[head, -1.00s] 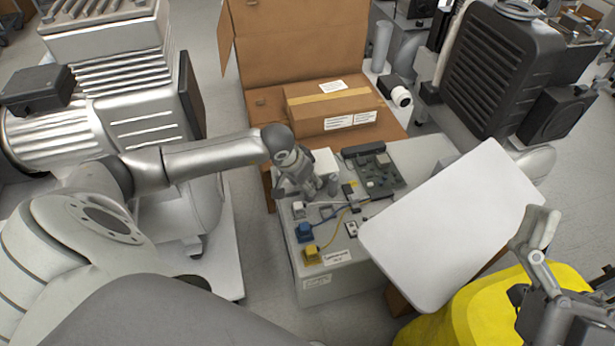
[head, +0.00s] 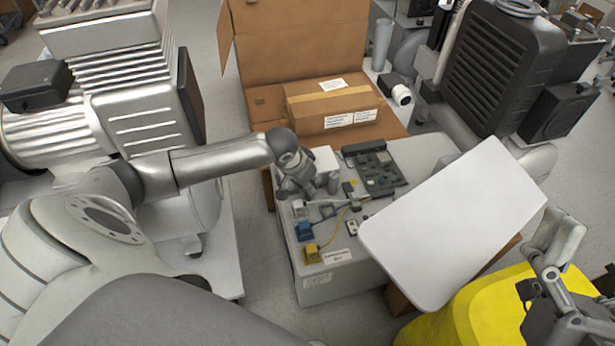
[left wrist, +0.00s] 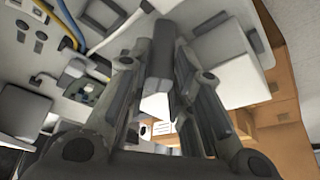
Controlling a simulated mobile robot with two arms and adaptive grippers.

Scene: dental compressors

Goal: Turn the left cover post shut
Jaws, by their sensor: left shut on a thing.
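My left gripper (head: 308,190) is over the light grey equipment box (head: 320,292), coming in from the left. In the left wrist view its two fingers (left wrist: 160,95) stand on either side of a dark grey post with a pale end (left wrist: 158,65), and they are shut on it. I take this for the left cover post; in the head view the gripper hides it. A short grey cylinder (head: 334,182) stands just right of the gripper. My right gripper (head: 550,240) is at the right edge, beside the white panel; its opening is unclear.
Blue (head: 305,231) and yellow (head: 312,253) connectors with cables are at the front. A tilted white panel (head: 450,225) covers the right side. A cardboard box (head: 332,105) stands behind.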

